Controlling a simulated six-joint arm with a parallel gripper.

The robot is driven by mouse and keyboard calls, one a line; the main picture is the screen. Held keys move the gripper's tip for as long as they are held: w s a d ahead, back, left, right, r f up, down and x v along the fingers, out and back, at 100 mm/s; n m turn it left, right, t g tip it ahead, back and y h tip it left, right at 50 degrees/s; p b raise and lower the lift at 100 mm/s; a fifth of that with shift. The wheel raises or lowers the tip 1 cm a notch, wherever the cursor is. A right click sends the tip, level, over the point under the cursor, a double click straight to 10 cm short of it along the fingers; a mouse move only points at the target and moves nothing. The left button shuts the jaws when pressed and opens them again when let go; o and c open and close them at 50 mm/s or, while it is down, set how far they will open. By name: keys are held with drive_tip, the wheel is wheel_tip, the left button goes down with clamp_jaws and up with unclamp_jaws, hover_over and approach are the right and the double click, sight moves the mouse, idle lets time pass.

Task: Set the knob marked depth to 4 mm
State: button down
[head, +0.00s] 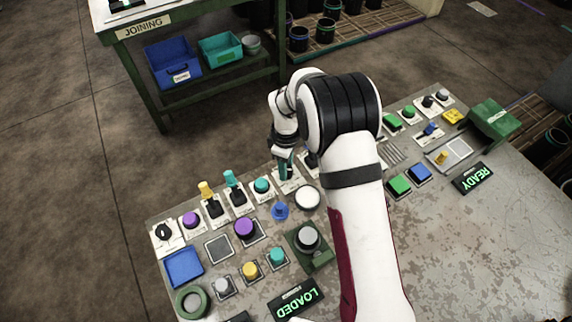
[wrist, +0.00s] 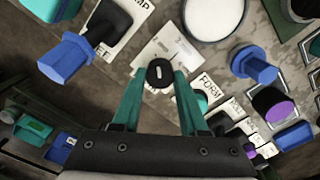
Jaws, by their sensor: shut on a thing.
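A black round knob (wrist: 160,72) with a short white pointer line stands on a white plate (wrist: 165,45) in the wrist view. The print on the plate is too small to read, so I cannot confirm the depth mark or the setting. The teal fingers of my gripper (wrist: 160,80) are shut on the knob from both sides. In the head view my gripper (head: 285,168) points down at the back row of the panel over a white plate (head: 288,186). The knob is hidden there by the fingers.
A blue knob (head: 280,211), a large white button (head: 308,197) and a teal button (head: 262,186) stand close around my gripper. Teal (head: 232,179) and yellow (head: 206,190) levers rise to the left. The panel's right front (head: 480,250) is bare.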

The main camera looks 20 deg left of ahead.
drive_tip(key=m, duration=1.1)
drive_tip(key=shift+m, duration=0.4)
drive_tip(key=m, duration=0.5)
drive_tip(key=shift+d, duration=0.1)
drive_tip(key=m, duration=0.5)
drive_tip(key=shift+m, duration=0.4)
drive_tip(key=shift+c, duration=2.2)
unclamp_jaws()
